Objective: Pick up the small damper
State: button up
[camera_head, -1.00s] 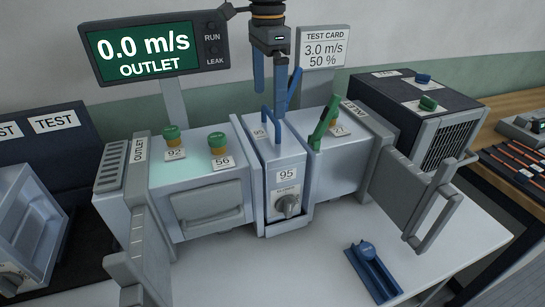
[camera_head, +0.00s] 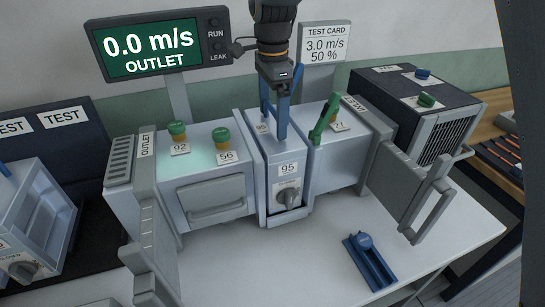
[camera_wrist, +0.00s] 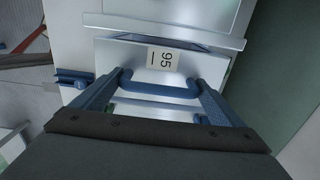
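A narrow light-grey damper box (camera_head: 284,165) marked 95 stands upright in the middle of the duct, with a grey knob on its front. Its blue handle also shows in the wrist view (camera_wrist: 160,90), above the top face marked 95 (camera_wrist: 195,58). My gripper (camera_head: 276,115) is over this box, pointing down. Its blue fingers are apart, one on each side of the handle in the wrist view, and I see no clear grip on it. In the head view the fingers partly hide the handle.
A green lever (camera_head: 323,122) rises just right of the box. Green knobs (camera_head: 222,137) stand on the outlet duct at left. A blue holder (camera_head: 367,262) lies on the white table. Grey open doors (camera_head: 415,190) flank the duct. Another box (camera_head: 38,225) stands far left.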

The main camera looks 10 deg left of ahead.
jog(key=shift+r, duration=0.1)
jog(key=c, duration=1.2)
jog(key=shift+r, duration=0.1)
notch_tip(320, 180, up, 28)
jog(key=b, duration=0.4)
jog(key=shift+b, duration=0.35)
